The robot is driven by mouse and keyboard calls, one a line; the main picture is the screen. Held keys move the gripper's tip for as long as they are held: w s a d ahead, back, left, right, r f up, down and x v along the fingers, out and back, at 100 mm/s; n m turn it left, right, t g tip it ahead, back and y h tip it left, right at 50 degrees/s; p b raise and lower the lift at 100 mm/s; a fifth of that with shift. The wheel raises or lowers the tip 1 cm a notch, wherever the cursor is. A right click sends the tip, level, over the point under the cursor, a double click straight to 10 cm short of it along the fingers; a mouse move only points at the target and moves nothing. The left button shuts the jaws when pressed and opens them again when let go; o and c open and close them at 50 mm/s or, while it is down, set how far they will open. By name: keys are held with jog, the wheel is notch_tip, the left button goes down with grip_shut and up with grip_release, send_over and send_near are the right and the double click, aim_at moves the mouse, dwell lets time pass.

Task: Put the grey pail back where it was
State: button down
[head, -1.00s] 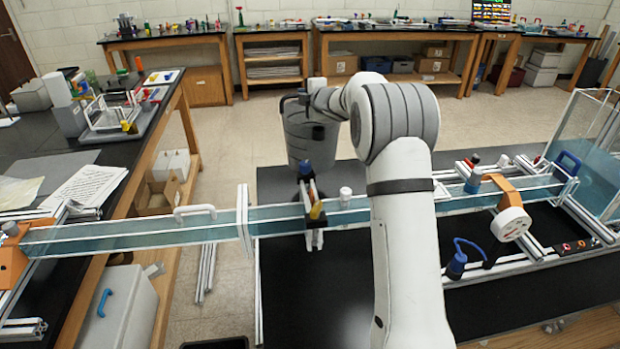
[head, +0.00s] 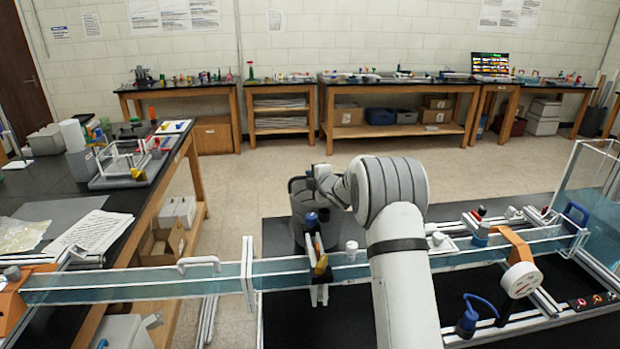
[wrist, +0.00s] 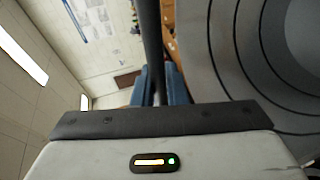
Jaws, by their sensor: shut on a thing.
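The grey pail (head: 299,212) is at the back left of the black bench in the head view, just behind the clear water channel (head: 280,270). My gripper (head: 312,178) is at the pail's top. In the wrist view the blue fingertips (wrist: 163,88) are shut on a dark bar, which looks like the pail's handle (wrist: 151,35). The ridged grey pail (wrist: 250,60) fills the right of that view. The pail's base is partly hidden behind the channel and its clamp, so I cannot tell if it touches the bench.
A clamp with blue and yellow knobs (head: 319,265) stands on the channel in front of the pail. A white-capped fitting (head: 351,250) is right of it. A side bench (head: 60,185) with papers stands left. Open floor (head: 250,180) lies behind.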

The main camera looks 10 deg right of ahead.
jog(key=c, duration=1.5)
grip_release()
jog(key=shift+o, duration=0.2)
jog(key=b+v, duration=0.3)
jog(key=v, duration=0.8)
jog(key=s+d+r+m+g+h, duration=0.25)
jog(key=s+m, duration=0.25)
jog(key=s, duration=0.3)
jog(key=s+d+r+m+g+h, duration=0.1)
jog(key=s+r+m+h, duration=0.15)
jog(key=s+m, duration=0.35)
jog(key=s+a+f+m+g, duration=0.1)
jog(key=s+f+m+g, duration=0.1)
jog(key=s, duration=0.9)
jog(key=s+a+f+m+g, duration=0.2)
jog(key=s+m+g, duration=0.1)
jog(key=s, duration=0.7)
jog(key=s+a+f+m+g, duration=0.1)
jog(key=s+m, duration=0.3)
jog(key=s, duration=0.7)
jog(key=shift+s+a+f+m+g+y+b, duration=0.3)
jog(key=shift+s+a+f+g, duration=0.1)
jog(key=shift+f+g, duration=0.5)
